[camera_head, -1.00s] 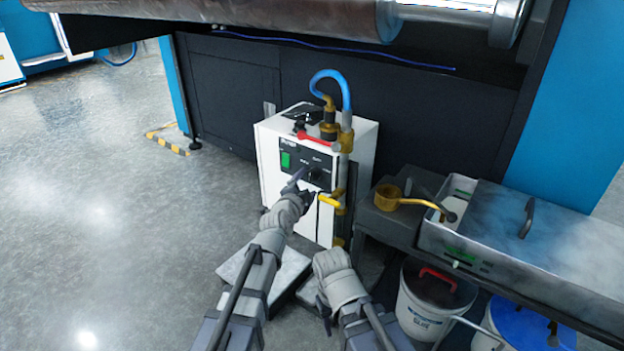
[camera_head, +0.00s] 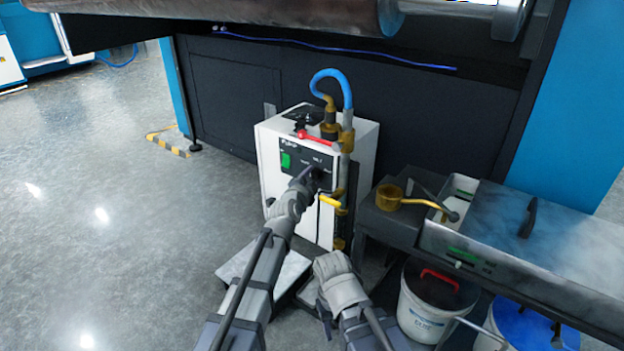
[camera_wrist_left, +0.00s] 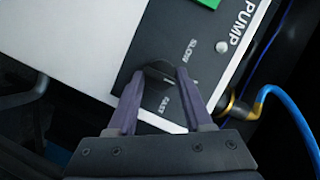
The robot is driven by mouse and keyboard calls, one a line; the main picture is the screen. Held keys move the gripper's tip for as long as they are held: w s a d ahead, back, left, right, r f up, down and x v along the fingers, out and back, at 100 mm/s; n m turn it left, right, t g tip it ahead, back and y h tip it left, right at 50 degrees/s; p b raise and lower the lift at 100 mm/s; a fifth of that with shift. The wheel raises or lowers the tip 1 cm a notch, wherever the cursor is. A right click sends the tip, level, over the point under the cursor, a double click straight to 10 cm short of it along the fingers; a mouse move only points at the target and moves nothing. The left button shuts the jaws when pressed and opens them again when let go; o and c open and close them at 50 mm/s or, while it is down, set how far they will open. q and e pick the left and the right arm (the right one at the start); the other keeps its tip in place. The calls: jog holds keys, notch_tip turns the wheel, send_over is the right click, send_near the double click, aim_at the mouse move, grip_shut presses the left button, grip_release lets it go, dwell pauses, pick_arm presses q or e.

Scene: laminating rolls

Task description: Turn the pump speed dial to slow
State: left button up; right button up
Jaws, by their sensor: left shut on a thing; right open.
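The white pump unit (camera_head: 283,211) stands on the floor against the dark machine base. Its black panel (camera_wrist_left: 210,75) carries a green switch (camera_head: 286,160) and a black speed dial (camera_wrist_left: 158,76). In the left wrist view, the words SLOW and FAST are printed on opposite sides of the dial. My left gripper (camera_wrist_left: 160,82) is shut on the dial, one finger on each side. In the head view my left gripper (camera_head: 310,176) reaches the panel and partly hides the dial. The dial's pointer direction is hard to tell. My right gripper (camera_head: 327,317) is open, low in front of the pump.
Brass pipework with a red lever (camera_head: 314,138), a yellow handle (camera_head: 331,201) and a blue hose (camera_head: 331,73) runs close beside the dial. Open floor lies left.

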pick_arm(q)
grip_shut()
jog(key=shift+a+r+n+g+p, duration=0.1)
jog(key=shift+r+n+g+p, duration=0.1)
jog(key=shift+n+g+p, duration=0.5)
jog(key=n+h+p, duration=0.1)
jog(key=n+p, duration=0.1)
jog(key=shift+w+a+n+g, duration=0.1)
jog(key=shift+w+n+g, duration=0.05)
jog(key=shift+n+g, duration=0.25)
jog(key=shift+n+g+h+p, duration=0.5)
jog(key=shift+n+g+h, duration=0.15)
jog(key=shift+n, duration=0.55)
jog(key=shift+w+a+n+g+h, duration=0.1)
jog(key=shift+n+g+h, duration=0.3)
jog(key=shift+n, duration=0.4)
